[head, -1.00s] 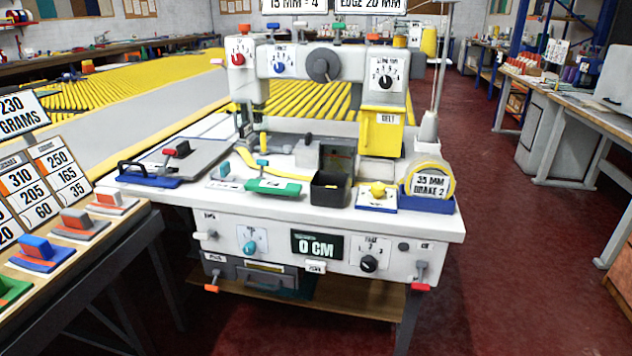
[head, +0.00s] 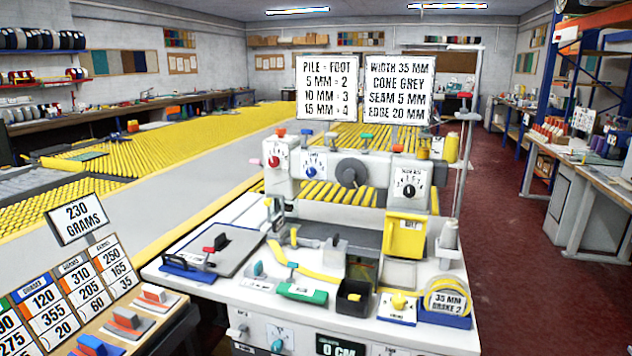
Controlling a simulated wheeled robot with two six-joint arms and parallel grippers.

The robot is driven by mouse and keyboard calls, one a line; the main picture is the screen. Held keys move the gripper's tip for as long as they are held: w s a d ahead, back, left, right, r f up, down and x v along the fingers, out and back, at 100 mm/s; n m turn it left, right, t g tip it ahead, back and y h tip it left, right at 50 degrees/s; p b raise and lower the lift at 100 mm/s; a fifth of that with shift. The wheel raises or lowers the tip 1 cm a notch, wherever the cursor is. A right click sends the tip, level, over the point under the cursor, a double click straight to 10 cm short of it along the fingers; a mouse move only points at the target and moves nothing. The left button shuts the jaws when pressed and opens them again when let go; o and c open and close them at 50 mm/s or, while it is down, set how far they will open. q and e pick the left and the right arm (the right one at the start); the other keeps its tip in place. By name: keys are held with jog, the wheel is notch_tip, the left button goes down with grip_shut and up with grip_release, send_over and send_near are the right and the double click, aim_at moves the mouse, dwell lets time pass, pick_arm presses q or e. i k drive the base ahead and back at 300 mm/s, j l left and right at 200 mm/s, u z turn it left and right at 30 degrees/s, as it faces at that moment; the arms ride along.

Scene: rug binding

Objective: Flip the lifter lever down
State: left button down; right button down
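The binding machine (head: 345,185) stands on a white table (head: 225,290) in the middle of the head view. Its upper body carries a red knob (head: 274,161), a blue knob (head: 313,172), a grey handwheel (head: 351,173) and a black dial (head: 409,191). Small red, blue, green and orange tipped parts stand along its top. I cannot tell which part is the lifter lever, nor its position. The front panel (head: 300,335) is cut off by the bottom edge, and its lower orange and red handles are out of view. Neither of my grippers is in view.
Two instruction signs (head: 365,90) stand above the machine. A yellow bin (head: 404,235), black box (head: 352,296) and tape roll (head: 448,297) are at the table's right. A bench (head: 120,320) with weight cards is at lower left. The red floor (head: 510,260) is clear on the right.

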aim_at(251, 161)
jog(key=i+j+z, duration=0.1)
jog(key=i, duration=0.35)
jog(key=i+j+z, duration=0.15)
jog(key=i, duration=0.3)
jog(key=i+j+z, duration=0.1)
jog(key=i+j, duration=0.15)
jog(key=i, duration=0.2)
